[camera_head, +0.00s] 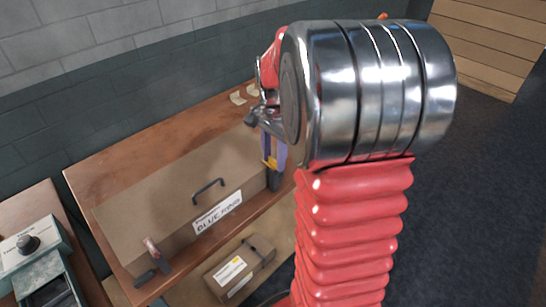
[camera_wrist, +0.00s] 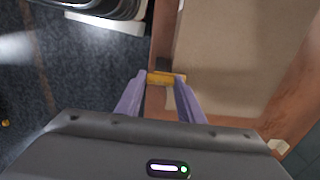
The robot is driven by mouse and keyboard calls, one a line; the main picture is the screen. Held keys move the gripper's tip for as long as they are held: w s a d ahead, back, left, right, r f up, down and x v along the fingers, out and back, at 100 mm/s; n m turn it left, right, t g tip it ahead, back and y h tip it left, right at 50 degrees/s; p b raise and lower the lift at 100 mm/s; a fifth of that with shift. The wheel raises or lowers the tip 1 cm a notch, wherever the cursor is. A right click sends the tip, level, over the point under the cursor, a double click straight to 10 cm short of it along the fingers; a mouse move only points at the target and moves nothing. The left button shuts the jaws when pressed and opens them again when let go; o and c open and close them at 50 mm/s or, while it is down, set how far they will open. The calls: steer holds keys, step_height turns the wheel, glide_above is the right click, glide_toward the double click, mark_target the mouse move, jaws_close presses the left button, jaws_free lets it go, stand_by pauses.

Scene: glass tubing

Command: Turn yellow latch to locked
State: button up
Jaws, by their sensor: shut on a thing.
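The yellow latch (camera_head: 270,162) is at the right front corner of a brown case (camera_head: 150,200) on the wooden bench. In the wrist view the yellow latch (camera_wrist: 163,77) lies crosswise between the tips of my gripper's two purple fingers (camera_wrist: 161,84). My gripper (camera_head: 272,150) is shut on the latch, with the arm coming in from above and the right. In the head view my arm and fingers hide part of the latch and the corner. I cannot tell whether the latch is in its locked position.
A smaller labelled box (camera_head: 240,270) sits below the bench. A grey device with a knob (camera_head: 28,244) stands at left.

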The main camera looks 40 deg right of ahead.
mark_target(274, 160)
steer(key=o, duration=1.1)
steer(key=shift+c, duration=0.2)
steer(key=shift+r, duration=0.15)
step_height(274, 160, up, 14)
steer(key=shift+f, duration=0.25)
